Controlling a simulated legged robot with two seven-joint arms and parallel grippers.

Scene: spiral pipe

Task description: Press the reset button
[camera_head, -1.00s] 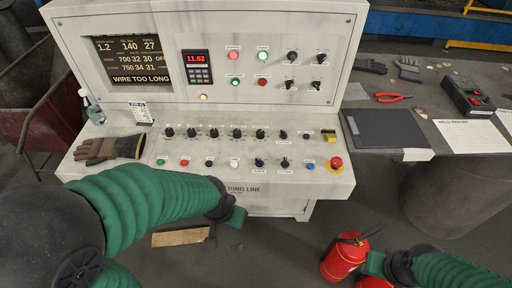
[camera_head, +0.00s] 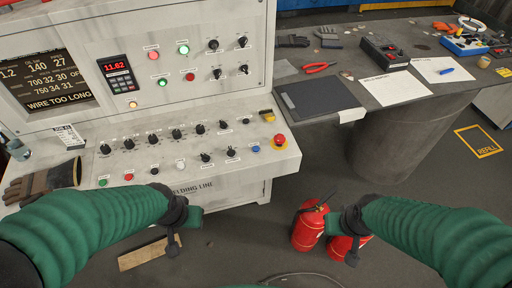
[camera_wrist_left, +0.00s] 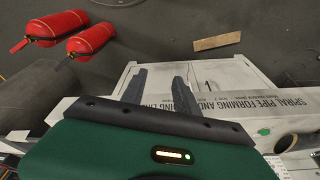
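The control panel (camera_head: 200,165) of the machine carries rows of small knobs and buttons. A blue button (camera_head: 256,149) sits at the right of its lower row, beside a red mushroom button (camera_head: 279,140) on a yellow base. The button labels are too small to read, so I cannot tell which is reset. My left gripper (camera_wrist_left: 158,80) shows two separated dark fingers, open with nothing between them, against the panel's lettered front. In the head view my left wrist (camera_head: 190,213) is below the front edge. My right wrist (camera_head: 345,222) is by the fire extinguishers; its fingers are unclear.
Red fire extinguishers (camera_head: 308,228) stand on the floor right of the machine. A glove (camera_head: 45,183) lies on the panel's left end. A grey table (camera_head: 400,90) at the right holds a dark pad (camera_head: 318,100), papers and tools. A board (camera_head: 148,252) lies on the floor.

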